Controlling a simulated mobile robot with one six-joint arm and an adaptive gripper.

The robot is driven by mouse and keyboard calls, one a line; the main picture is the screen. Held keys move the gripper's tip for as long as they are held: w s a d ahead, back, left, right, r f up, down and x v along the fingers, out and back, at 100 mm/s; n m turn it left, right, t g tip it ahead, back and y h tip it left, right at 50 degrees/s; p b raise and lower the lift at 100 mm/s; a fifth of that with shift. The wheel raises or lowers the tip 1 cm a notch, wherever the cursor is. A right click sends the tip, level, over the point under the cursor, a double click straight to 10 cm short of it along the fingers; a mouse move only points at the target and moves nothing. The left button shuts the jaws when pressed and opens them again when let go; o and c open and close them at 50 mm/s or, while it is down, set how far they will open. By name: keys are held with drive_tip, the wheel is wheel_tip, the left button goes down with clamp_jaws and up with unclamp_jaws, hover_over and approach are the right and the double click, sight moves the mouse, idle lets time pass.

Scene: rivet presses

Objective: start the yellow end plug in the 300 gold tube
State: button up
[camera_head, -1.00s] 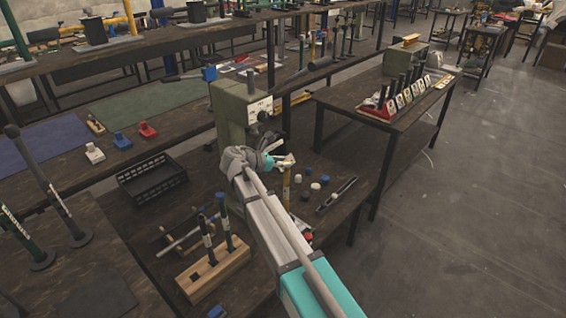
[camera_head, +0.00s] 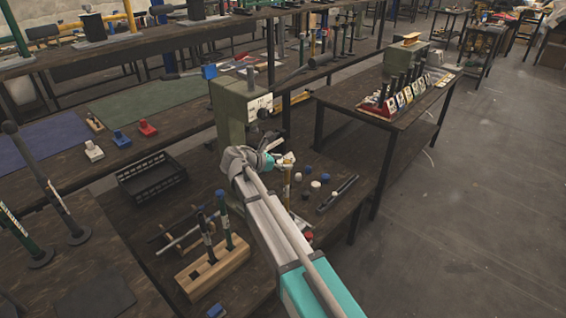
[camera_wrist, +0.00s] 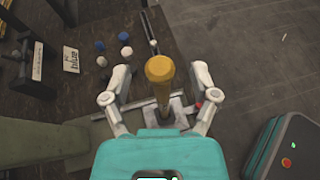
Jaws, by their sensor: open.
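The yellow end plug (camera_wrist: 160,68) is at the upper end of the upright gold tube (camera_wrist: 163,95) in the wrist view. How far the plug sits in the tube is hidden from above. The tube's lower end stands at a grey metal base (camera_wrist: 178,111). My gripper (camera_wrist: 161,76) is open, with one finger on each side of the plug and a clear gap to both. In the head view my gripper (camera_head: 284,160) is beside the green press, with the gold tube (camera_head: 287,184) under it.
The green press (camera_head: 230,108) stands close to my gripper's left. Several blue, white and dark caps (camera_head: 309,169) lie to the right on the bench. A wooden rack (camera_head: 213,268) holds tubes in front. A black crate (camera_head: 152,180) is at left.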

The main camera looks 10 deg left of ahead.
drive_tip(key=shift+r, duration=0.2)
wheel_tip(320, 180, up, 8)
drive_tip(key=p, duration=0.8)
drive_tip(key=shift+f, duration=0.15)
idle(0.3)
idle(0.8)
drive_tip(key=s+d+f+m+g+y+p, duration=0.1)
drive_tip(key=s+d+m+g, duration=0.15)
drive_tip(key=d, duration=0.35)
drive_tip(key=s+d+f+m+g+y+p, duration=0.1)
drive_tip(key=s+d+f+m, duration=0.15)
drive_tip(key=d+m, duration=0.2)
drive_tip(key=s+d+m+g+y+p, duration=0.2)
drive_tip(key=s+d+m+y, duration=0.2)
drive_tip(key=s+d+m, duration=0.3)
drive_tip(key=s+d+m+g+y+p, duration=0.3)
drive_tip(key=s+d+m, duration=0.4)
drive_tip(key=s+m, duration=0.4)
drive_tip(key=shift+s+d+f+m+y, duration=0.3)
drive_tip(key=shift+s+f+y, duration=0.1)
drive_tip(key=shift+s+y, duration=0.5)
